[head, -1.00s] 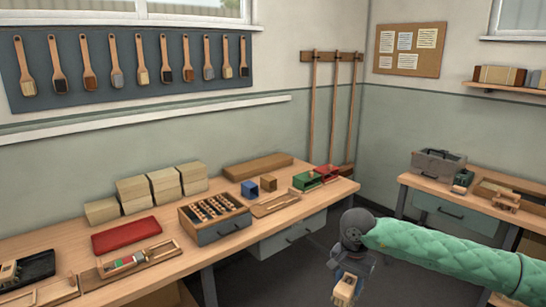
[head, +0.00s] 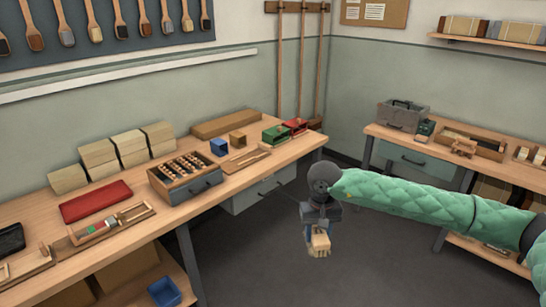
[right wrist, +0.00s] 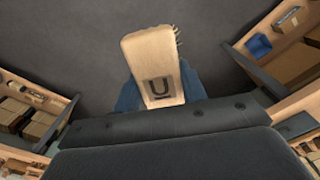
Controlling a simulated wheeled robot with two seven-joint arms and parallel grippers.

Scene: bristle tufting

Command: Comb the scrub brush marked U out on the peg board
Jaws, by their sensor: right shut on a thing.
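The scrub brush (right wrist: 150,55) has a pale wooden block with a dark underlined U facing the right wrist camera. A few greenish bristles show at its far right edge. My right gripper (right wrist: 160,98) is shut on it, with blue fingers on both sides of the block. In the head view the brush (head: 320,241) hangs below my right gripper (head: 320,222), over open floor between the two benches. It touches nothing but the gripper. My left gripper is out of view. I cannot pick out the peg board for certain.
The long left bench (head: 85,255) carries a red mat (head: 95,201), a drawer box (head: 187,180), pale blocks (head: 98,152), and green (head: 276,134) and red holders. The right bench (head: 395,138) carries a grey toolbox (head: 403,112) and trays. The floor (head: 270,275) between is clear.

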